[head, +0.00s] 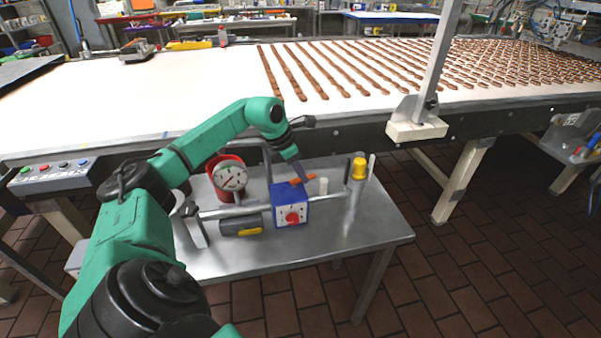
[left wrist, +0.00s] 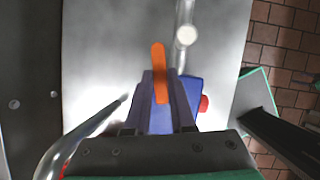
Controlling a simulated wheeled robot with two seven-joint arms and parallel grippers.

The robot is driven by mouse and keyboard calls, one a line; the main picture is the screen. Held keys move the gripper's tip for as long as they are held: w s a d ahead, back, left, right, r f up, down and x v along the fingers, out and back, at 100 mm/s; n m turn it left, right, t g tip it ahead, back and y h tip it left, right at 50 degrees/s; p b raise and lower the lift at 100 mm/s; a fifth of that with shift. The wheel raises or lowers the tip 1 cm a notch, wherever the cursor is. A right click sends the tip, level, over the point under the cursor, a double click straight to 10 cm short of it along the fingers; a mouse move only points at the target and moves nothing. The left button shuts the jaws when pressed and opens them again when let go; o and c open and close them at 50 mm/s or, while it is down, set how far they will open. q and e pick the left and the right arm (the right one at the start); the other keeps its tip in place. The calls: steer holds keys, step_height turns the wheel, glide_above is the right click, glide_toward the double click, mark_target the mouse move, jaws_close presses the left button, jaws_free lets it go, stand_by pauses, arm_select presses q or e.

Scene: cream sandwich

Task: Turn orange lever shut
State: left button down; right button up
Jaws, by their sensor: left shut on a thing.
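The orange lever (head: 299,181) sits on top of a blue valve box (head: 291,208) with a red knob (head: 292,217) on its front. My left gripper (head: 298,179) reaches down to the lever from above and behind. In the left wrist view, the gripper (left wrist: 161,78) is shut on the lever (left wrist: 158,57), one finger on each side. The lever's end sticks out past the fingertips and points roughly along the pipe (left wrist: 181,62). The blue box (left wrist: 190,88) is partly hidden below the fingers. My right gripper is not in view.
A metal table (head: 375,232) carries the pipe, a dial gauge (head: 231,178), a red bucket (head: 216,163), a grey cylinder (head: 240,225), a white cap (head: 323,186) and a yellow-topped post (head: 358,169). The conveyor (head: 150,105) runs behind. The table's right front is bare.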

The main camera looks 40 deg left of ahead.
arm_select(q)
steer(key=n, duration=0.1)
steer(key=n+y, duration=0.1)
steer(key=n, duration=0.1)
steer(key=shift+w+a+r+n+t+p, duration=0.1)
steer(key=shift+a+r+n+t+p, duration=0.1)
steer(key=shift+a+n+t+p, duration=0.1)
steer(key=n+y, duration=0.1)
steer(key=n, duration=0.1)
steer(key=n+y, duration=0.1)
steer(key=n, duration=0.1)
steer(key=shift+a+n+p, duration=0.3)
steer(key=shift+a+p, duration=0.05)
steer(key=n, duration=0.1)
steer(key=n+y, duration=0.1)
steer(key=n, duration=0.1)
steer(key=shift+a+n+g, duration=0.3)
steer(key=shift+g, duration=0.1)
steer(key=shift+s+a+n+g+y, duration=0.15)
steer(key=shift+n+y, duration=0.1)
steer(key=shift+n, duration=0.4)
steer(key=shift+s+n+g+y, duration=0.1)
steer(key=shift+n+g+y, duration=0.15)
steer(key=shift+n, duration=0.35)
steer(key=shift+s+a+n+g+y, duration=0.1)
steer(key=shift+n+y, duration=0.2)
steer(key=shift+n, duration=0.35)
steer(key=shift+f, duration=0.1)
